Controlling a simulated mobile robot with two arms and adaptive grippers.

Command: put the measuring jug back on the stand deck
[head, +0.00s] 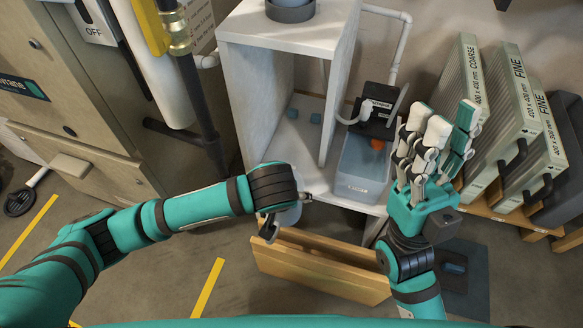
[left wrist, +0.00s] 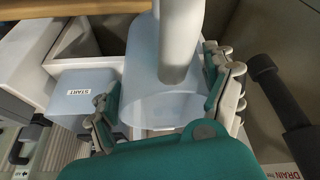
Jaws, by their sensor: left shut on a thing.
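The translucent measuring jug (left wrist: 150,95) sits between the two finger sets of my left gripper (left wrist: 170,98), which is shut on it. Its pale handle rises toward the wrist camera. In the head view my left gripper (head: 285,208) is at the front of the white stand, over its lower front edge; the jug there is mostly hidden behind the hand. The stand (head: 243,100) has an upper top and a lower deck (head: 275,145). My right gripper (head: 437,125) is raised to the right of the stand, open and empty, fingers pointing up.
A blue tank (head: 362,165) with a black pump stands at the right of the lower deck. A wooden drawer or board (head: 318,268) juts out in front. Furnace filters (head: 500,95) lean at right; a dark hose (head: 200,90) hangs left.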

